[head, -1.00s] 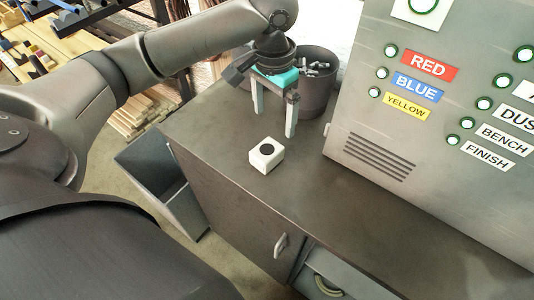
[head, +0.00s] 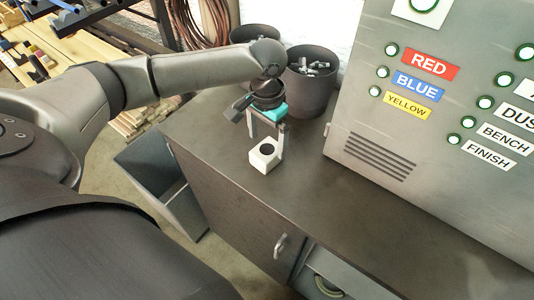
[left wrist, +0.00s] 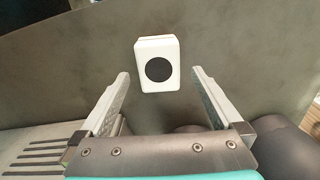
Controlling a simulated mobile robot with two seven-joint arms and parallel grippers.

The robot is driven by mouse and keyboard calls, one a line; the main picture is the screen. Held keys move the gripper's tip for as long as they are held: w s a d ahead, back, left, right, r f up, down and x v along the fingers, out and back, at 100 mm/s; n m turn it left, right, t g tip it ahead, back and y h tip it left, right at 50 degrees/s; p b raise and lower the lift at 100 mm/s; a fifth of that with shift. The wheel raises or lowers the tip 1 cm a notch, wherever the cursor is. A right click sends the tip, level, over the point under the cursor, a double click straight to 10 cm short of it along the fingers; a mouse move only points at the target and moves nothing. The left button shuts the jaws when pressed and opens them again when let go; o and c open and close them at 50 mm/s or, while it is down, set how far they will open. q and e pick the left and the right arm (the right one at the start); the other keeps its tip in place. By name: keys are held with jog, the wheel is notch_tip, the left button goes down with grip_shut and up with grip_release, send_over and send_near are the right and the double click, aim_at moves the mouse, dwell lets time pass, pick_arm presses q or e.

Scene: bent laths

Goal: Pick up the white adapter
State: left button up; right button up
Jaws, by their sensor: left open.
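The white adapter (head: 264,156) is a small white block with a black round spot on top. It stands on the dark cabinet top near its left front edge. In the left wrist view the adapter (left wrist: 157,64) lies ahead of the fingertips, centred between them. My left gripper (head: 266,146) is open and empty, pointing down just above and behind the adapter. The left wrist view shows both fingers (left wrist: 160,73) spread apart, with no visible contact with the adapter. My right gripper is not in view.
A grey control panel (head: 380,159) with coloured labels stands to the right on the cabinet top (head: 330,200). Dark pots (head: 308,92) stand behind the gripper, one holding small metal parts. An open grey bin (head: 165,185) is at the cabinet's left side. The surface right of the adapter is clear.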

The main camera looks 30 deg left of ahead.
aim_at(267, 149)
pick_arm(q)
notch_tip(267, 149, down, 4)
jog(key=shift+s+d, duration=0.1)
jog(key=c, duration=1.4)
jog(key=shift+r, duration=0.1)
